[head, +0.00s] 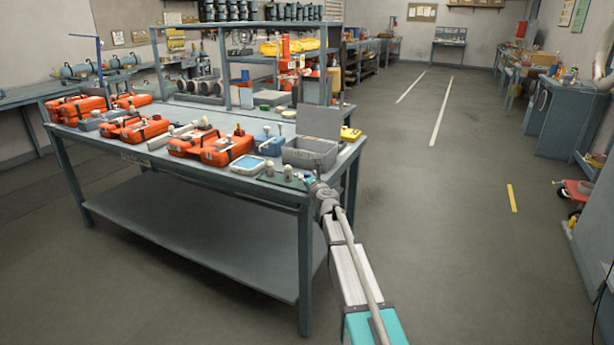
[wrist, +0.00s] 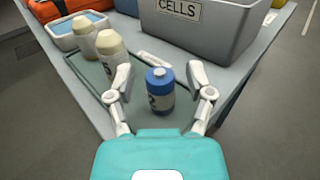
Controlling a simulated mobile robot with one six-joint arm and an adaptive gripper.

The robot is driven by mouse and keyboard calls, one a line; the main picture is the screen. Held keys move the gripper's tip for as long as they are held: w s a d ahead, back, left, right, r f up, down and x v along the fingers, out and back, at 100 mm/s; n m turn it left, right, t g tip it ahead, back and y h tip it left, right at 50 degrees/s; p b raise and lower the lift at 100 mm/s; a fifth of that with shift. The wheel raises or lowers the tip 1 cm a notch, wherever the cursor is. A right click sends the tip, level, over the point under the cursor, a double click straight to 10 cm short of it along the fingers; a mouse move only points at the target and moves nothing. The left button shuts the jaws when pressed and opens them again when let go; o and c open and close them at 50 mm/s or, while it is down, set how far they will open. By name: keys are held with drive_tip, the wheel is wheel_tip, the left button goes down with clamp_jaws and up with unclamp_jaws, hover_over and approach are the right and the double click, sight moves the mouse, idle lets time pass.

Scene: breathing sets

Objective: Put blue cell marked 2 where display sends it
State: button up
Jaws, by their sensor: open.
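A blue cell (wrist: 160,92) with a white band stands upright on a dark green mat (wrist: 90,72) near the table corner. A dark mark shows on its band, but I cannot read it surely. My gripper (wrist: 160,76) is open, with one finger on each side of the blue cell and gaps between. In the head view my arm hides that spot. Two cream cells (wrist: 109,48) stand to its left on the mat. No readable display shows; a grey upright panel (head: 320,122) stands behind the bin.
A grey bin marked CELLS (wrist: 200,28) stands just behind the blue cell. A white tray with a light-blue surface (head: 248,165) sits left of it. Orange cases (head: 228,150) crowd the table further left.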

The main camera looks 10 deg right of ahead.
drive_tip(key=s+d, duration=0.1)
drive_tip(key=s, duration=1)
drive_tip(key=shift+s+d, duration=0.35)
drive_tip(key=shift+d, duration=0.05)
drive_tip(key=s+a+f+n+g+y, duration=0.2)
drive_tip(key=s+a+f+n+g, duration=0.25)
drive_tip(key=s+n, duration=0.4)
drive_tip(key=s+a+f+n+g+y, duration=0.3)
drive_tip(key=s+a+f+n+g, duration=0.15)
drive_tip(key=n, duration=0.75)
drive_tip(key=s+d+f+n+g+h, duration=0.2)
drive_tip(key=s+f+n+g, duration=0.1)
drive_tip(key=s, duration=0.4)
drive_tip(key=s+d+f+n+g+h, duration=0.2)
drive_tip(key=s+f+n+g+h, duration=0.1)
drive_tip(key=s+n, duration=0.3)
drive_tip(key=s+d+f+n+g+h, duration=0.2)
drive_tip(key=s+d+f+n, duration=0.1)
drive_tip(key=s, duration=0.4)
drive_tip(key=shift+s+f+n+g+h, duration=0.3)
drive_tip(key=shift+s+n+g+h, duration=0.1)
drive_tip(key=shift+n, duration=0.45)
drive_tip(key=shift+w, duration=0.1)
